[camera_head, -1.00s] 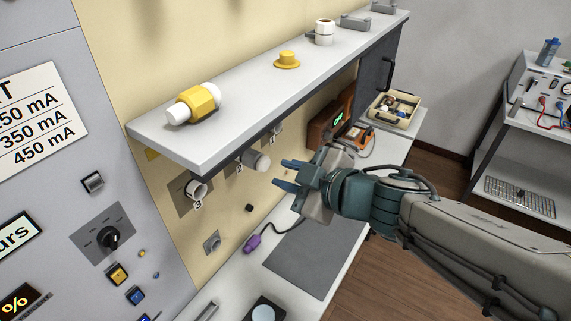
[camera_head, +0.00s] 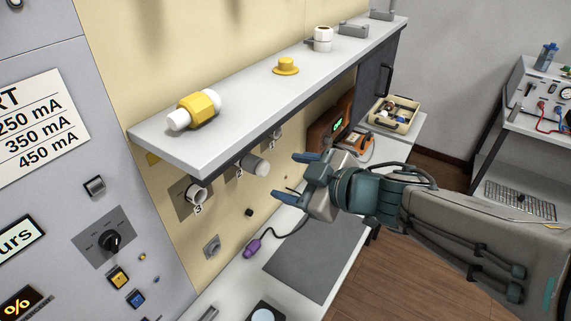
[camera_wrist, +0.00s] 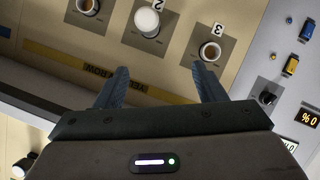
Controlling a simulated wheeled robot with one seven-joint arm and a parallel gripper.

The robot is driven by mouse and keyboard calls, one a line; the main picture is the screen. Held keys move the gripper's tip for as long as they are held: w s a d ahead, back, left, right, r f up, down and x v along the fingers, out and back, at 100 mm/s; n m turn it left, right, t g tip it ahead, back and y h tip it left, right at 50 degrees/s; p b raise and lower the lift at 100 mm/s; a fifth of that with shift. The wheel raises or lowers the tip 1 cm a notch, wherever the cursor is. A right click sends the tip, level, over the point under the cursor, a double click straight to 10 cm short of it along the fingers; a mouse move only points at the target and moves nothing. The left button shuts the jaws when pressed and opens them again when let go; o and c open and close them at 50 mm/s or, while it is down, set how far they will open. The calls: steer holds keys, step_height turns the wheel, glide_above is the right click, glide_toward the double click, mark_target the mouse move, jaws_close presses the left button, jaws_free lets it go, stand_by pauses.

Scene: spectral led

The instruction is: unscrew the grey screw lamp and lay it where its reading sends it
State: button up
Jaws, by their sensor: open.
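A pale grey-white lamp (camera_head: 255,164) sits in the wall socket numbered 2, below the shelf. It also shows in the wrist view (camera_wrist: 147,22), at the top. My gripper (camera_head: 296,177) is open and empty, a little to the right of the lamp and apart from it. In the wrist view my two fingers (camera_wrist: 160,72) point toward the socket row, with the lamp beyond and between them. Socket 3 (camera_head: 195,191) is empty and also shows in the wrist view (camera_wrist: 210,50). Socket 1 (camera_wrist: 88,6) is partly cut off there.
The shelf (camera_head: 240,108) overhangs the sockets and holds a yellow-and-white piece (camera_head: 195,109), a yellow cap (camera_head: 286,66) and a white cylinder (camera_head: 323,39). A dark grey mat (camera_head: 306,256) lies bare on the bench, near a purple plug (camera_head: 253,246). A tray of parts (camera_head: 393,113) stands farther back.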

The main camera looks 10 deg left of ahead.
mark_target(266, 168)
steer(key=w+d+f+m+g+y, duration=0.1)
steer(key=w+d+f+m+g, duration=0.15)
steer(key=w+m, duration=0.2)
steer(key=shift+n+t, duration=0.35)
steer(key=shift+n, duration=0.1)
steer(key=x, duration=1.4)
steer(key=shift+w+a+r, duration=0.2)
steer(key=shift+a+r, duration=0.05)
steer(key=c, duration=1.2)
steer(key=shift+o, duration=0.2)
steer(key=shift+f, duration=0.1)
